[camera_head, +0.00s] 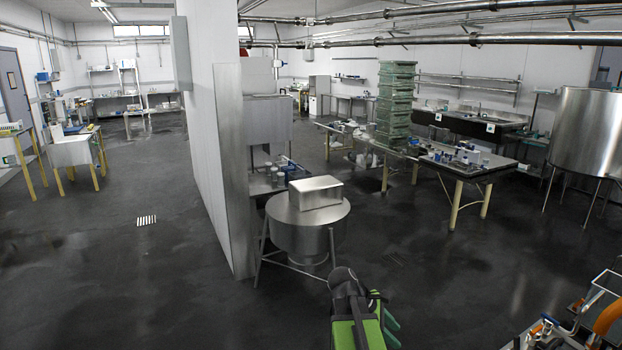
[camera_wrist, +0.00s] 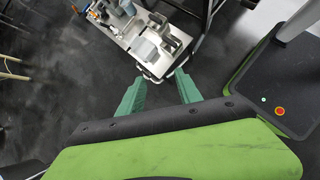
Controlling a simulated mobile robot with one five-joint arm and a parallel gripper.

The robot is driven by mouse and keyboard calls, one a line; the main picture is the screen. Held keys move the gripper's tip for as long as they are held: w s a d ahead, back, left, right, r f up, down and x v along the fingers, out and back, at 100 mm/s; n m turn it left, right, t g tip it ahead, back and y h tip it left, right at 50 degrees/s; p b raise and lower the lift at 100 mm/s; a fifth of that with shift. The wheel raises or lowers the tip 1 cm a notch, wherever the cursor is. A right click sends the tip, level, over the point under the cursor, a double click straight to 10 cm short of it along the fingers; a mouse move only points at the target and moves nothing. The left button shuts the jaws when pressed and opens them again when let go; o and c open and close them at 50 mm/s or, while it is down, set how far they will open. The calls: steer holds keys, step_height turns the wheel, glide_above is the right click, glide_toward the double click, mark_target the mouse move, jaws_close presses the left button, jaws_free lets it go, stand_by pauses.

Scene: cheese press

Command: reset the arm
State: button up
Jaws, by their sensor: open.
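In the head view my gripper (camera_head: 388,324) is at the bottom, right of centre, at the end of my green and black arm. Its teal fingers are partly hidden by the arm. In the wrist view my gripper (camera_wrist: 160,92) shows two teal fingers spread apart, with nothing between them. Dark floor and the edge of a steel surface show beyond the fingertips. No object is held.
A round steel vat (camera_head: 308,232) on legs stands just beyond my arm, beside a white partition wall (camera_head: 212,140). A work table (camera_head: 470,174) stands at right, with stacked green crates (camera_head: 395,95). Orange-handled equipment (camera_head: 590,310) is at lower right. Floor (camera_head: 120,270) at left is open.

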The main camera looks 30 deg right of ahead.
steer(key=w+a+m+t+y, duration=0.1)
steer(key=w+a+m+y, duration=0.1)
steer(key=a, duration=1)
steer(key=w+a+f+m+t+y+p, duration=0.1)
steer(key=w+a+m, duration=0.3)
steer(key=a, duration=0.8)
steer(key=w+a+f+m+t+y+p, duration=0.1)
steer(key=w+a+m+y, duration=0.2)
steer(key=a, duration=1)
steer(key=shift+f+m+t+y, duration=0.2)
steer(key=shift+m+t+y, duration=0.1)
steer(key=shift+t+y, duration=0.1)
steer(key=shift+c, duration=0.5)
